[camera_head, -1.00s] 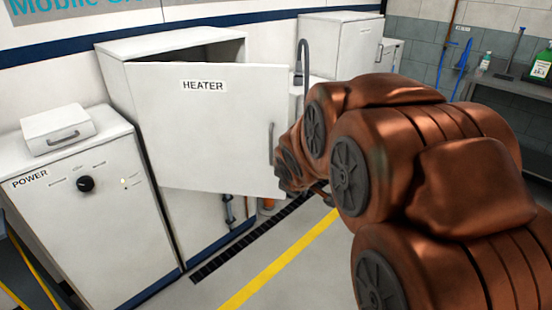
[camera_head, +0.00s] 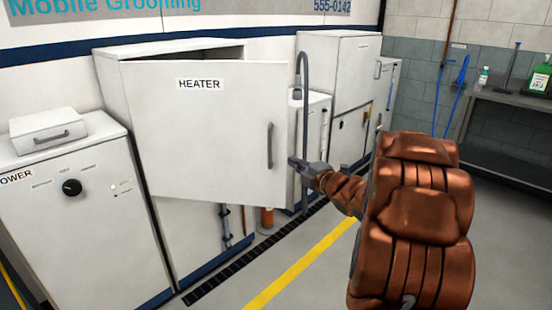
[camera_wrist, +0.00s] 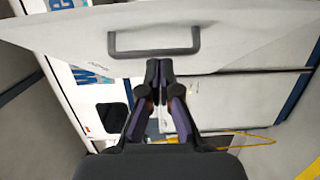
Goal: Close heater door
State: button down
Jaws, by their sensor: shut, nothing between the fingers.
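The white heater door (camera_head: 215,130), labelled HEATER, stands ajar from its white cabinet (camera_head: 165,50), with a dark gap along the top. Its grey vertical handle (camera_head: 270,145) is near the door's free right edge. My gripper (camera_head: 293,161) is at that free edge, to the right of the handle. In the wrist view the handle (camera_wrist: 153,42) crosses the door (camera_wrist: 230,30) ahead, and my gripper (camera_wrist: 159,64) has its fingertips together at the door's edge. I cannot tell whether they touch it. Nothing is held.
A power cabinet (camera_head: 70,210) with a black knob stands left of the heater, with a small white box (camera_head: 48,131) on top. More white cabinets (camera_head: 338,70) and a curved grey pipe (camera_head: 304,100) stand to the right. The floor in front, with a yellow line (camera_head: 305,262), is clear.

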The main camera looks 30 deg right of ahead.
aim_at(276, 151)
jog(key=w, duration=0.5)
jog(key=w+p, duration=0.1)
jog(key=w, duration=0.1)
jog(key=shift+w+a, duration=0.35)
jog(key=shift+w, duration=1.05)
jog(key=shift+w+p, duration=0.1)
jog(key=shift+p, duration=0.2)
